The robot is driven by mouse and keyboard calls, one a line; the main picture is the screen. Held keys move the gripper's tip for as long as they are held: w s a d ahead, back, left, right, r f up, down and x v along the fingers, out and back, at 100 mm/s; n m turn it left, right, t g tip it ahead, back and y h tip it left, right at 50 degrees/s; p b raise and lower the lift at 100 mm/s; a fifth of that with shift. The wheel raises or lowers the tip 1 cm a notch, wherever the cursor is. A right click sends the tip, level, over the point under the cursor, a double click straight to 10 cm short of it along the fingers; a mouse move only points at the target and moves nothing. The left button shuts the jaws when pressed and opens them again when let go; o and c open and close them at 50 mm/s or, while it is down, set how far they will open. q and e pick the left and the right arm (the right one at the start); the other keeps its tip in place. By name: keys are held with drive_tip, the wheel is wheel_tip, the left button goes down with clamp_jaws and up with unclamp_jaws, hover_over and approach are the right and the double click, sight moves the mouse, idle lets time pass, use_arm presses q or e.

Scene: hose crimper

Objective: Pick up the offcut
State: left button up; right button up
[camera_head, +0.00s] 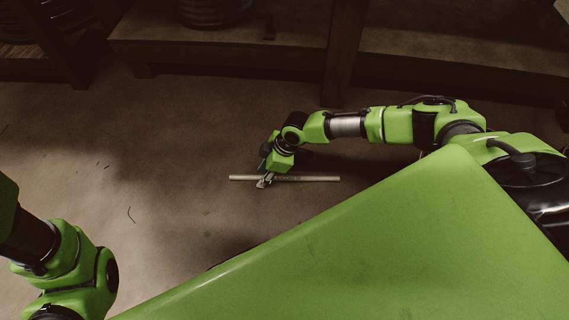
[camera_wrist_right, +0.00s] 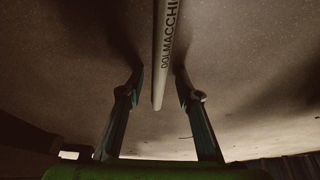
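The offcut (camera_head: 312,179) is a thin, pale straight rod lying on the floor in the head view. In the right wrist view the offcut (camera_wrist_right: 162,58) carries dark lettering and runs from the top edge down between the fingers. My right gripper (camera_head: 265,182) is low over the rod, left of its middle. In the right wrist view my right gripper (camera_wrist_right: 160,84) is open, with one finger on each side of the rod and a visible gap to each. My left arm shows at the lower left of the head view, but its gripper is out of view.
A wooden bench or shelf (camera_head: 225,50) with a post (camera_head: 345,50) stands along the back. Small dark scraps (camera_head: 130,214) lie on the floor to the left. My green body fills the lower right. The floor around the rod is mostly clear.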

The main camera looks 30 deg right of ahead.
clamp_jaws()
drive_tip(key=shift+r, duration=0.15)
